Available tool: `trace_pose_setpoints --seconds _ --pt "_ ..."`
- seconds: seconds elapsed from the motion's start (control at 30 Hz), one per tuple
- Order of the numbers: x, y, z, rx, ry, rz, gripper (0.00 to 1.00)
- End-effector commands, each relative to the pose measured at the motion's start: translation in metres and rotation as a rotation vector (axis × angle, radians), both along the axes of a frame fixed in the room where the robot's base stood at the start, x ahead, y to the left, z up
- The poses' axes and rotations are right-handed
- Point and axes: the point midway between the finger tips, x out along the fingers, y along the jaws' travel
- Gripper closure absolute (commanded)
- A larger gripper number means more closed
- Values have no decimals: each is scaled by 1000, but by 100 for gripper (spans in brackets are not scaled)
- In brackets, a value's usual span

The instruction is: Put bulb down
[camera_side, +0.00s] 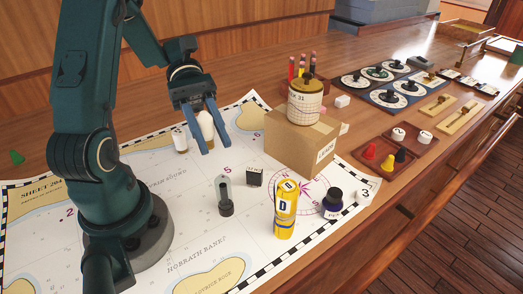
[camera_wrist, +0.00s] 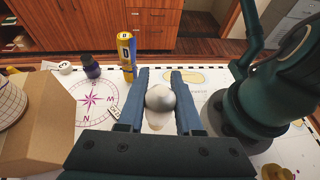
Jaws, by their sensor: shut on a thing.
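My gripper (camera_side: 214,147) is shut on the bulb (camera_side: 206,124), a pale rounded thing between its two blue fingers. It hangs above the chart, left of the cardboard box. In the wrist view the bulb (camera_wrist: 160,96) shows as a shiny grey dome with a whitish part below it, between the fingers (camera_wrist: 160,74). A small white cylinder (camera_side: 180,139) stands just left of the gripper. I cannot tell the gap between the bulb and the chart.
The cardboard box (camera_side: 300,146) carries a lidded jar (camera_side: 305,101). Chart space is clear between the gripper and the peg.

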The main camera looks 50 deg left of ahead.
Motion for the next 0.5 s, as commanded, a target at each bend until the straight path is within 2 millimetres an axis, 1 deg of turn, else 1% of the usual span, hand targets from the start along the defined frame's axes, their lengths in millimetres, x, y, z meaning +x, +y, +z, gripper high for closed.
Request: trace_pose_setpoints --seconds 0.03,0.1,0.17,0.2,0.27,0.3,0.37,0.4,0.47,0.5 --pt "-13 3 -10 -5 3 -103 100" --pt "-34 10 -22 -5 2 -263 100" --pt "-52 18 -31 -3 1 -402 100" --pt "-63 25 -37 -2 0 -495 100" --pt "-79 37 -44 -3 0 -636 100" --pt "-89 46 -48 -3 0 -730 100" --pt "-101 62 -53 -2 -1 -872 100" --pt "-109 74 -56 -2 -1 -969 100" --pt "-117 93 -59 -1 -1 -1115 100" --pt "-122 106 -60 0 -1 -1212 100"
